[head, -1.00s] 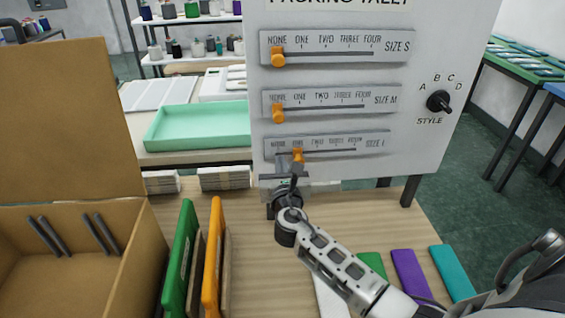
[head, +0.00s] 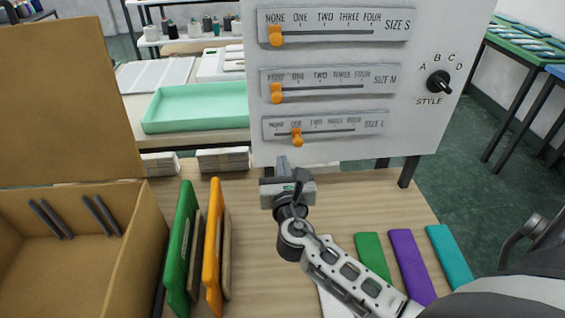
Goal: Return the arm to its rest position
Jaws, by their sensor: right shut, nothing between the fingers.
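My right gripper (head: 283,162) is in the middle of the head view, just below the lower edge of the white tally board (head: 420,125). It is shut and empty, apart from the board's sliders. My right arm comes in from the lower right. The SIZE L slider (head: 297,137) stands at ONE. The SIZE M slider (head: 277,94) and the SIZE S slider (head: 276,36) stand at NONE. The STYLE knob (head: 439,83) is on the board's right. My left gripper is not in view.
A cardboard box (head: 134,248) stands at left on the wooden table (head: 350,200). A green panel (head: 181,245) and an orange panel (head: 214,250) stand beside it. Green, purple (head: 411,265) and teal bars lie at right. A mint tray (head: 195,108) is behind.

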